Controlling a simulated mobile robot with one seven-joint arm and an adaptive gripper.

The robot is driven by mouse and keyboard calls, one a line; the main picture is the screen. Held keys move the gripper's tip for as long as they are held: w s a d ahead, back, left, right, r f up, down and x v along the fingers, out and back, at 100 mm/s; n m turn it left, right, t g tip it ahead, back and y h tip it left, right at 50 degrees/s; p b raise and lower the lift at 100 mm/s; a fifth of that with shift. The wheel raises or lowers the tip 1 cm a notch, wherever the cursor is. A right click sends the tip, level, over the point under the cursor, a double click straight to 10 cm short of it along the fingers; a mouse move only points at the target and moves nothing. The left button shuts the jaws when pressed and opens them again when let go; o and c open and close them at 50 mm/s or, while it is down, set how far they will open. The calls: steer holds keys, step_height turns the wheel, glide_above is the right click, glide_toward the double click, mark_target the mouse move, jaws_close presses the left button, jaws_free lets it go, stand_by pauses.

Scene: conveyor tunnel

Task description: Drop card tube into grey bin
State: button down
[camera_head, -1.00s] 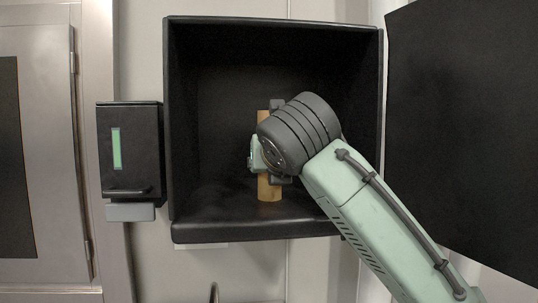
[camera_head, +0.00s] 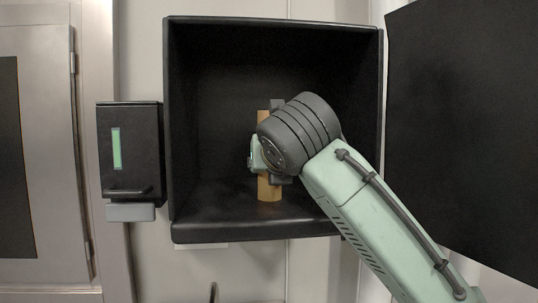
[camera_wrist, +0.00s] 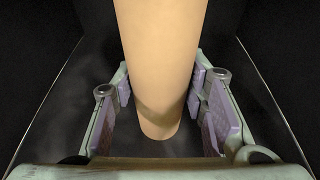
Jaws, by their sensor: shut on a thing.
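A tan card tube (camera_head: 269,190) stands upright inside a black open-fronted box, its lower end at or near the box floor. My gripper (camera_head: 262,155) is inside the box at the tube's middle, partly hidden behind my dark wrist joint. In the wrist view the tube (camera_wrist: 158,60) runs between the two purple-padded fingers of my gripper (camera_wrist: 161,88), which is shut on it. My wrist hides part of the tube in the head view. I do not see a grey bin in either view.
The black box (camera_head: 270,232) has side walls, a top and a raised front lip around my arm. A dark panel (camera_head: 465,120) stands close on the right. A black unit with a green strip (camera_head: 130,150) is mounted on the left, beside a metal door (camera_head: 50,150).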

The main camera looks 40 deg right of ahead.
steer(key=shift+r, duration=0.15)
steer(key=shift+r+p, duration=1.35)
steer(key=shift+p, duration=0.35)
step_height(320, 180, up, 3)
steer(key=p, duration=0.2)
steer(key=shift+f+p, duration=0.15)
steer(key=shift+p, duration=0.15)
steer(key=shift+f, duration=0.1)
steer(key=shift+a, duration=0.1)
